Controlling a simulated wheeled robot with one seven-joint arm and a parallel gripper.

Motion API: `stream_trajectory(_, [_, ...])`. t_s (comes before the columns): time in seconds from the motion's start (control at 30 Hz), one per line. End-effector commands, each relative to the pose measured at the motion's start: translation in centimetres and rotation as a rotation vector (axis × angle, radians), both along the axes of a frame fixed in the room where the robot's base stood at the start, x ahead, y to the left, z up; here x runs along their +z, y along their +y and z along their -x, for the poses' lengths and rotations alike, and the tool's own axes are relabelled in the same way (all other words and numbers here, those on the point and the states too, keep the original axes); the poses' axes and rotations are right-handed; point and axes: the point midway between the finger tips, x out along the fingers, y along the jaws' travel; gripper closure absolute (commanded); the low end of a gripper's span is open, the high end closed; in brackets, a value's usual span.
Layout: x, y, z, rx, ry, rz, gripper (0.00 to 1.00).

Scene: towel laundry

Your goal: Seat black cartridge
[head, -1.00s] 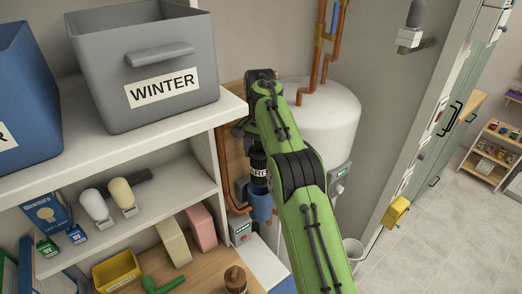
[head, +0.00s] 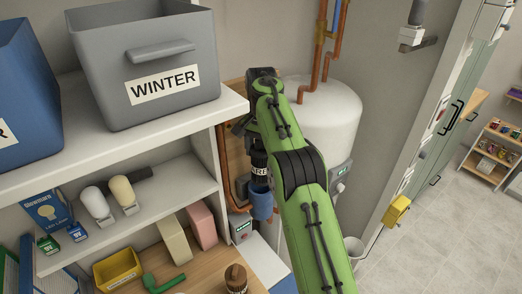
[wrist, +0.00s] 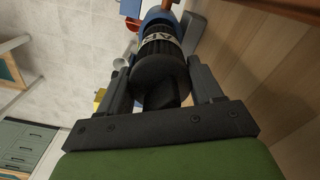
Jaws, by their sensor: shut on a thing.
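The black cartridge (head: 259,160) has a pale label with dark letters and hangs upright below my wrist in the head view. My gripper (wrist: 161,66) is shut on its near end, one finger on each side, in the wrist view, where the cartridge (wrist: 158,47) points away from me. Its far end meets a blue cup-shaped housing (head: 261,205), which also shows in the wrist view (wrist: 153,14). The cartridge and housing look lined up, but I cannot tell how deep the end sits. My green arm hides part of both.
A white shelf (head: 130,146) with a grey WINTER bin (head: 150,55) stands close on the left. Copper pipes (head: 323,60) and a white tank (head: 322,115) are behind my arm. A small grey box (head: 240,228) is beside the housing. Open floor lies to the right.

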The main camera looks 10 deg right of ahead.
Motion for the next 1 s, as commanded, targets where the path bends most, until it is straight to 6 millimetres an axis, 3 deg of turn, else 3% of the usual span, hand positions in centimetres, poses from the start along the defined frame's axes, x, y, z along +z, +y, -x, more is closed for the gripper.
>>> stream_trajectory(1.0, [-1.8, 0.0, 0.0, 0.0, -0.001, 0.0, 0.89])
